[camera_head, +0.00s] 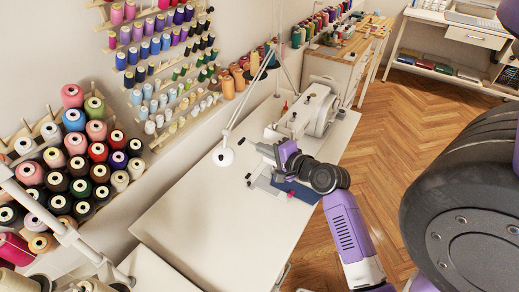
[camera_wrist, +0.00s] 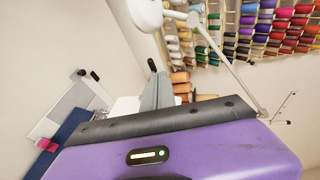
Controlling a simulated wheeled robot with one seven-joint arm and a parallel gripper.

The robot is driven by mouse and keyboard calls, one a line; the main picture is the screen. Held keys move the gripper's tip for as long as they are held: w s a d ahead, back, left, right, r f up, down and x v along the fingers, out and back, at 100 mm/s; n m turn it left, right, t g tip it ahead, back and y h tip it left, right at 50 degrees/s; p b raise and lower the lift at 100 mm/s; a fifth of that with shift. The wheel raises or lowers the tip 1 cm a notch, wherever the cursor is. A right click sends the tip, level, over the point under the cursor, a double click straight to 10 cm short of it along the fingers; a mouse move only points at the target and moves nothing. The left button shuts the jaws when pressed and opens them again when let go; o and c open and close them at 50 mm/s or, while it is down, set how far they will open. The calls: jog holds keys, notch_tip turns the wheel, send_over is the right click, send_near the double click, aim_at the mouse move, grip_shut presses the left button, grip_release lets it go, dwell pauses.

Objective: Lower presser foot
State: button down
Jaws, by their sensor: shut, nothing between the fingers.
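The white sewing machine (camera_head: 318,112) stands at the far end of the white table (camera_head: 205,225). Its presser foot and lever are too small or hidden behind my arm to make out. My gripper (camera_head: 262,148) is at the needle end of the machine, low over the table. In the wrist view, my gripper's grey fingers (camera_wrist: 157,92) are together with nothing between them. I cannot tell whether they touch the machine.
A white lamp (camera_head: 222,155) reaches over the table left of my gripper. Blue cloth (camera_head: 300,190) with a small pink item (camera_head: 291,195) lies beside my arm. Thread racks (camera_head: 160,125) line the wall. The near table surface is clear.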

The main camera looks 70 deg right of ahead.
jog(key=b+x, duration=0.4)
jog(key=x, duration=0.7)
jog(key=shift+f, duration=0.15)
jog(key=shift+w+f+b, duration=0.2)
jog(key=shift+f+b, duration=0.55)
jog(key=shift+f, duration=0.1)
jog(key=shift+d, duration=0.1)
jog(key=p, duration=0.3)
send_near(240, 142)
jog(key=shift+d, duration=1.5)
jog(key=shift+w+r, duration=0.15)
jog(key=shift+r, duration=0.15)
